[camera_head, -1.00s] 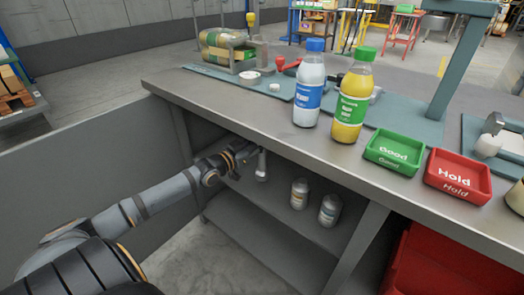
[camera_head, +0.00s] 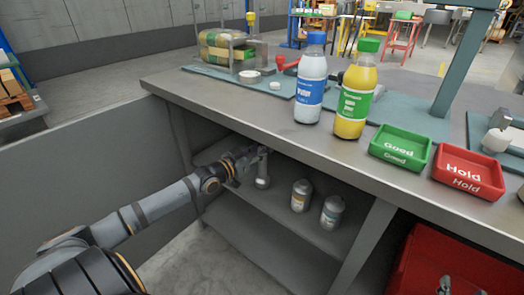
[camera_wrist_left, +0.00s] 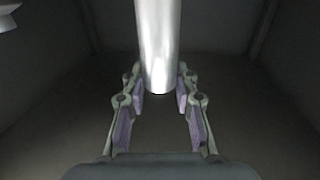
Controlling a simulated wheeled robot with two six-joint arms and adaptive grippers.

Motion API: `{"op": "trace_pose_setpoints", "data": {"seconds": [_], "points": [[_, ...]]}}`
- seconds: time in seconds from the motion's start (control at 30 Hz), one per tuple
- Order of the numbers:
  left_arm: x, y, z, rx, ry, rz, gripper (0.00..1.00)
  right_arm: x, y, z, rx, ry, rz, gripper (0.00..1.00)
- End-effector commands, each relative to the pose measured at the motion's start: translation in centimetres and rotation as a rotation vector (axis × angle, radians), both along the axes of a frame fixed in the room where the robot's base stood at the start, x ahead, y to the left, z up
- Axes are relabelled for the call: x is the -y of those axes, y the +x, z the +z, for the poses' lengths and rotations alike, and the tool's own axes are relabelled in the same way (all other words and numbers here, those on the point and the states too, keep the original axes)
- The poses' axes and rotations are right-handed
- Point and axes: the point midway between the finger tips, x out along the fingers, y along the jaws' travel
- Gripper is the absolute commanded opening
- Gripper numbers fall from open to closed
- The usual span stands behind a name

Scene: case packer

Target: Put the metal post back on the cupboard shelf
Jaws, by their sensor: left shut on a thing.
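The metal post (camera_head: 262,173) is a light grey cylinder, close to upright, inside the open cupboard under the bench. My left gripper (camera_head: 262,153) is shut on its upper part. In the left wrist view the post (camera_wrist_left: 157,40) runs down between the two fingers (camera_wrist_left: 160,98). Its lower end is at or just above the cupboard shelf (camera_head: 270,211); I cannot tell whether it touches. Small grey tips, which look like my right gripper (camera_head: 462,288), show at the bottom right edge in front of the red bin; the rest is out of frame.
The bench top (camera_head: 230,108) overhangs the cupboard. A divider (camera_head: 362,246) separates it from a red bin (camera_head: 410,265). Shelf room is clear in front of the post.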

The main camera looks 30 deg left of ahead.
Motion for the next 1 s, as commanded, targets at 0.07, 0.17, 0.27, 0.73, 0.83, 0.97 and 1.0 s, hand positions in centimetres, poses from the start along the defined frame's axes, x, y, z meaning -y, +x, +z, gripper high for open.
{"op": "trace_pose_setpoints", "data": {"seconds": [0.07,0.17,0.27,0.73,0.83,0.97,1.0], "points": [[0.0,0.0,0.0,0.003,0.000,-0.001,0.00,0.0,0.1,0.6,0.025,-0.001,0.000,0.52],[0.0,0.0,0.0,0.003,0.000,-0.001,0.00,0.0,0.1,0.9,0.038,-0.001,0.000,0.52],[0.0,0.0,0.0,0.003,0.000,-0.001,0.00,0.0,0.1,1.0,0.039,-0.002,0.000,0.52],[0.0,0.0,-0.2,0.000,0.000,0.000,0.34,0.0,0.2,1.6,0.068,-0.001,-0.002,0.52],[0.0,0.0,-0.2,0.000,0.000,0.000,0.47,0.0,0.2,1.6,0.068,-0.001,-0.002,0.52],[0.0,0.0,-0.2,0.000,0.000,0.000,0.51,0.0,0.2,1.6,0.068,-0.001,-0.002,0.52],[0.0,0.0,-0.2,0.000,0.000,0.000,0.51,0.0,0.2,1.7,0.068,-0.001,-0.002,0.52]]}}
